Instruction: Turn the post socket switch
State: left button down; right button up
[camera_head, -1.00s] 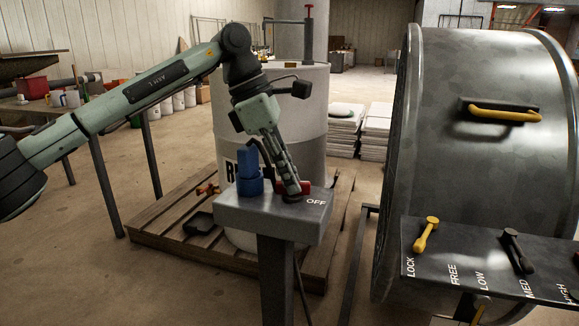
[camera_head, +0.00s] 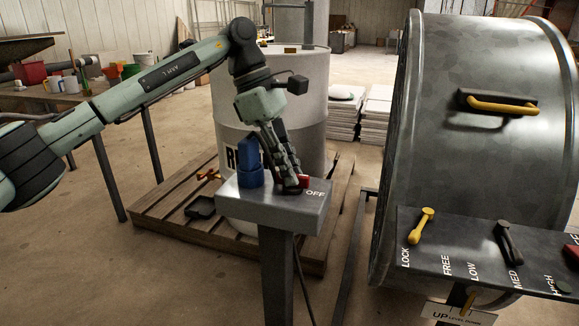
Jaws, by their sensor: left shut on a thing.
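The post (camera_head: 275,265) carries a grey box top (camera_head: 275,206) with the word OFF on its right part. A red switch (camera_head: 304,181) sits on that top, mostly hidden behind my gripper. My left gripper (camera_head: 296,186) reaches down from above and is shut on the red switch. My right gripper is not in view.
A large grey drum (camera_head: 480,140) with a yellow handle stands at right, behind a lever panel (camera_head: 450,256). A pale barrel (camera_head: 310,110) on a wooden pallet (camera_head: 165,215) stands behind the post. Open floor lies at front left.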

pick_arm(q)
jog(key=c, duration=1.6)
grip_release()
jog(key=shift+o, duration=0.2)
jog(key=v, duration=1.2)
